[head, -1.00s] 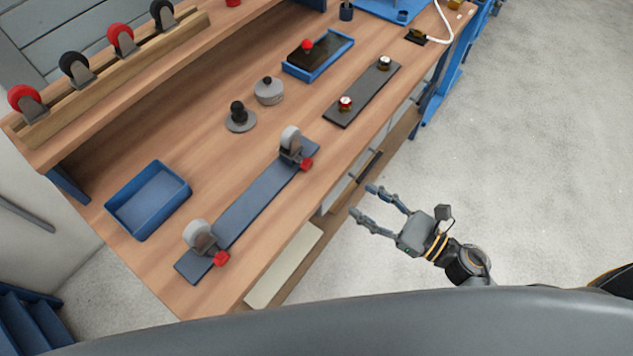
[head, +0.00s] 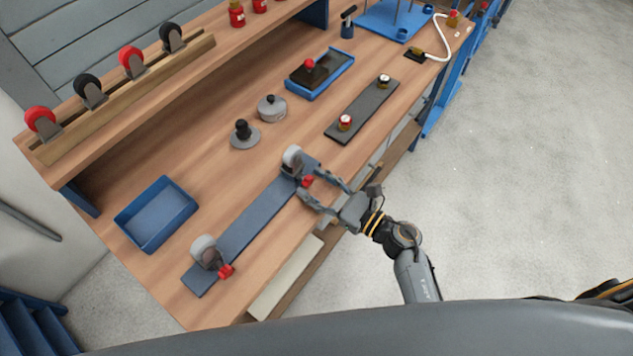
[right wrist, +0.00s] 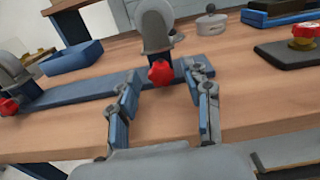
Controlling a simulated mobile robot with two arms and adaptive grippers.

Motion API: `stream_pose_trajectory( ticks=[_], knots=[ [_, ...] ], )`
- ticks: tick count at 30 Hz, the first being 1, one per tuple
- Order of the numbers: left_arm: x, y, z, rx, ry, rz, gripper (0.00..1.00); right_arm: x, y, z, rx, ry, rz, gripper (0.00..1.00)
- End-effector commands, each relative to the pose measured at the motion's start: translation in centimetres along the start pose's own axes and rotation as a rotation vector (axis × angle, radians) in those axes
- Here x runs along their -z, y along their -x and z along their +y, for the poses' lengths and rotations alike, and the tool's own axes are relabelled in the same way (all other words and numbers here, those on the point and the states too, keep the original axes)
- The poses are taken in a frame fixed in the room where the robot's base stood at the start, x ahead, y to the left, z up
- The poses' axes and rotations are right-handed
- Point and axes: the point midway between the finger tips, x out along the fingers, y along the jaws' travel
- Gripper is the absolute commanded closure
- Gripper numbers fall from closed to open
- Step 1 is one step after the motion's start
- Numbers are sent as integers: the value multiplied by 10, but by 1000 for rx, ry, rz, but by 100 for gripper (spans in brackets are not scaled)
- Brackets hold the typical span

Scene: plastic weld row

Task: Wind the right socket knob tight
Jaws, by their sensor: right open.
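The right socket (head: 293,158) stands at the far end of a blue-grey bar (head: 245,219) on the bench, with a red knob (head: 307,181) on its front side. The knob also shows in the right wrist view (right wrist: 161,72), centred between my fingertips. My right gripper (head: 314,184) is open, its fingers spread to either side of the knob; I cannot tell whether they touch it. The left socket (head: 205,250) has its own red knob (head: 226,270). My left gripper is not in view.
A blue tray (head: 157,214) lies left of the bar. Grey round parts (head: 272,108) and a dark plate with two knobs (head: 361,111) sit farther back. A rack of red and black wheels (head: 130,62) stands on the upper shelf. Floor (head: 530,180) is clear at right.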

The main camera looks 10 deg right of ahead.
Motion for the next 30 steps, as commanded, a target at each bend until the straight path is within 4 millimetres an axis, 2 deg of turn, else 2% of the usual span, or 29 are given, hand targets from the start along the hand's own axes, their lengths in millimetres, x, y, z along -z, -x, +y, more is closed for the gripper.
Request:
stream_pose_trajectory(
  ticks=[7,12,14,15,23,30],
  knots=[
    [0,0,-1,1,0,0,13,0,-1,0,0,0,0,51],
    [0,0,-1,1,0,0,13,0,0,0,0,0,0,85],
    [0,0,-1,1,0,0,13,0,0,0,0,0,0,97],
    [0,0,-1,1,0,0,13,0,0,0,0,0,0,100],
    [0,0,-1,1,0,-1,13,0,0,0,-1,-22,0,100],
    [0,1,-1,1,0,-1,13,0,0,0,-3,-138,0,100]
  ],
)
